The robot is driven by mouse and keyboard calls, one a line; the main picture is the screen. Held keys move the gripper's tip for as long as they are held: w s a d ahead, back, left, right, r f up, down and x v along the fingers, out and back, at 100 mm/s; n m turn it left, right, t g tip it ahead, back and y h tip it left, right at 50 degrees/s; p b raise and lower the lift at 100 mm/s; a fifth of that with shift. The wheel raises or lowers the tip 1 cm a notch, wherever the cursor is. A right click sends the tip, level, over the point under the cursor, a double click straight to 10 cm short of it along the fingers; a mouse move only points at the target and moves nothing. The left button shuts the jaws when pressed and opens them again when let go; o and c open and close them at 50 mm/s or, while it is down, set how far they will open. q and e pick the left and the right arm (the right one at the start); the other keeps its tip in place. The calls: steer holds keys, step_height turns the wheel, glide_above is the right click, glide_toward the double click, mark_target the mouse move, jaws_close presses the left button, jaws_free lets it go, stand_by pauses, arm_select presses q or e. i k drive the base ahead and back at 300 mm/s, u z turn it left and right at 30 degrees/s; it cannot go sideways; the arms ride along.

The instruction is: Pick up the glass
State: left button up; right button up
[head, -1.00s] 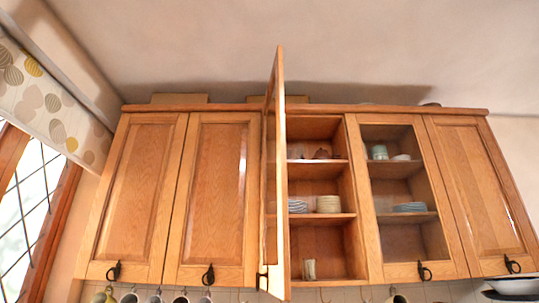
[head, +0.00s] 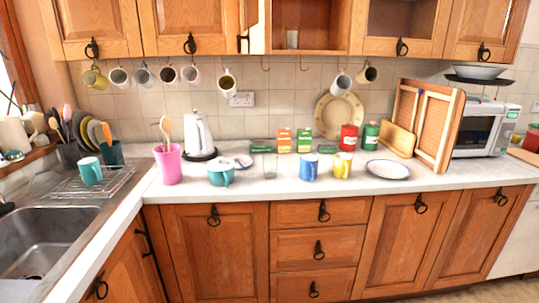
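A small clear glass (head: 292,39) stands upright on the bottom shelf of the open wall cabinet (head: 325,47), near its left side. What looks like another clear glass (head: 270,166) stands on the white worktop (head: 330,178), between the teal pot and the blue mug; its outline is faint. Neither of my grippers is in view.
The cabinet door (head: 261,25) stands open, edge-on, left of the shelf glass. Mugs hang on hooks below the cabinets. The worktop holds a pink utensil pot (head: 167,165), teal pot (head: 221,174), kettle (head: 198,134), blue mug (head: 308,169), yellow mug (head: 343,166) and plate (head: 387,169).

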mark_target(270, 166)
steer(key=u, duration=0.15)
steer(key=i, duration=0.65)
steer(key=z, duration=1.4)
